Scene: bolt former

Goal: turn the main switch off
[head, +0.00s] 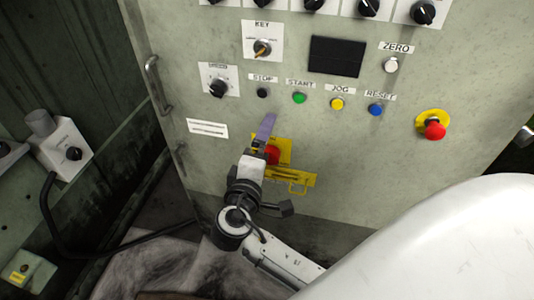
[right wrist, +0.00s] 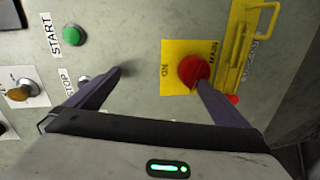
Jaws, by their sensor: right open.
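The main switch (head: 272,155) is a red rotary knob on a yellow plate low on the grey cabinet front. In the head view my right gripper partly covers it. In the right wrist view the red knob (right wrist: 192,68) sits at the tip of the right-hand finger, which overlaps its lower edge. My right gripper (head: 265,130) is open, with its purple fingers spread and nothing between them; it shows close up in the right wrist view (right wrist: 159,78). I cannot tell whether the finger touches the knob. The left gripper is not in view.
A yellow hasp bracket (head: 292,180) is beside the switch plate. Above is a row of buttons, including green START (head: 299,98) and blue RESET (head: 375,110). A red emergency stop (head: 435,130) is at the right. A cabinet handle (head: 155,82) and grey switch box (head: 65,148) are at the left.

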